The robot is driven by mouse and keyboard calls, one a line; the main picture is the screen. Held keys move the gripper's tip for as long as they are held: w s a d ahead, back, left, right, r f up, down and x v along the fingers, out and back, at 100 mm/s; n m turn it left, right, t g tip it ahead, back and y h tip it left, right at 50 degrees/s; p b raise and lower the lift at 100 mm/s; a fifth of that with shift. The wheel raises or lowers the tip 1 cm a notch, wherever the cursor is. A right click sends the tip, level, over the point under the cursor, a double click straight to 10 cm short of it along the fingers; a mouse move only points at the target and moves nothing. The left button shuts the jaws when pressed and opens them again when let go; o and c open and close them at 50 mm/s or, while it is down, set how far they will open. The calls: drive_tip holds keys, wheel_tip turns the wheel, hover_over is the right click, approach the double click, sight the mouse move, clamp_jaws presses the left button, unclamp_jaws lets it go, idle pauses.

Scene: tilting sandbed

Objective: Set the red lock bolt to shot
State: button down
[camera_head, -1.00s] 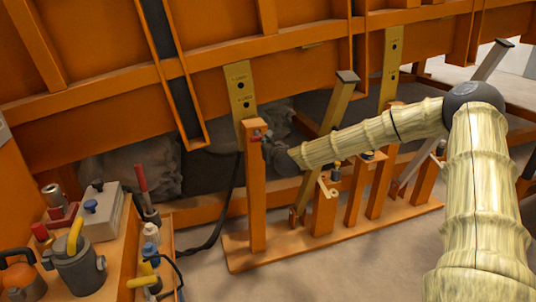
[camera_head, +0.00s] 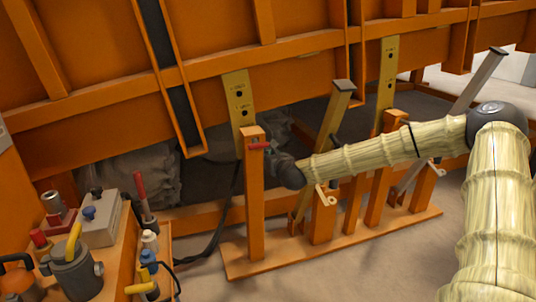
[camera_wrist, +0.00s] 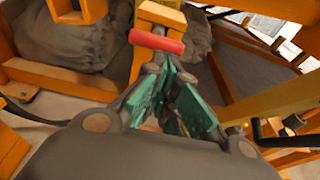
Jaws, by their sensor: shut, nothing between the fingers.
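The red lock bolt (camera_head: 259,146) is a short red bar at the top of an orange post (camera_head: 255,200). In the wrist view the red bolt (camera_wrist: 157,42) lies crosswise just beyond my fingertips, against the post's top (camera_wrist: 160,18). My gripper (camera_head: 267,148) is at the right side of the post top, close to the bolt. In the wrist view my gripper (camera_wrist: 168,72) has its teal-padded fingers together, with nothing between them. I cannot tell whether the left fingertip touches the bolt. A yellow drilled plate (camera_head: 239,97) hangs just behind the post.
Other orange posts and levers (camera_head: 335,115) stand to the right on the same orange base (camera_head: 330,240). The orange sandbed frame (camera_head: 90,90) fills the back. A workbench with a grey jug (camera_head: 75,272) is at lower left. Open floor lies in front.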

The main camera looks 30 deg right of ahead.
drive_tip(key=p+v, duration=0.1)
drive_tip(key=v, duration=0.6)
drive_tip(key=shift+s+a, duration=0.25)
drive_tip(key=shift+s, duration=0.1)
drive_tip(key=s+a+f+n+g+y, duration=0.2)
drive_tip(key=s+a+f+n, duration=0.2)
drive_tip(key=a+f+n, duration=0.45)
drive_tip(key=s+a+f+n+g+y, duration=0.2)
drive_tip(key=s+a+f+n+g, duration=0.3)
drive_tip(key=a+f, duration=0.6)
drive_tip(key=s+a+f+n+g+y, duration=0.1)
drive_tip(key=s+a+f+n+g, duration=0.15)
drive_tip(key=s+f+n, duration=0.7)
drive_tip(key=s+a+f+n+g, duration=0.2)
drive_tip(key=s+a+f+n, duration=0.3)
drive_tip(key=s+f, duration=0.6)
drive_tip(key=s+d+f+n+g+h, duration=0.1)
drive_tip(key=s+f+n+g, duration=0.1)
drive_tip(key=s+n, duration=0.45)
drive_tip(key=s+d+f+n+g, duration=0.15)
drive_tip(key=s+n, duration=0.25)
drive_tip(key=s, duration=0.6)
wheel_tip(320, 180, up, 22)
drive_tip(key=p, duration=2.3)
drive_tip(key=shift+s+a, duration=0.35)
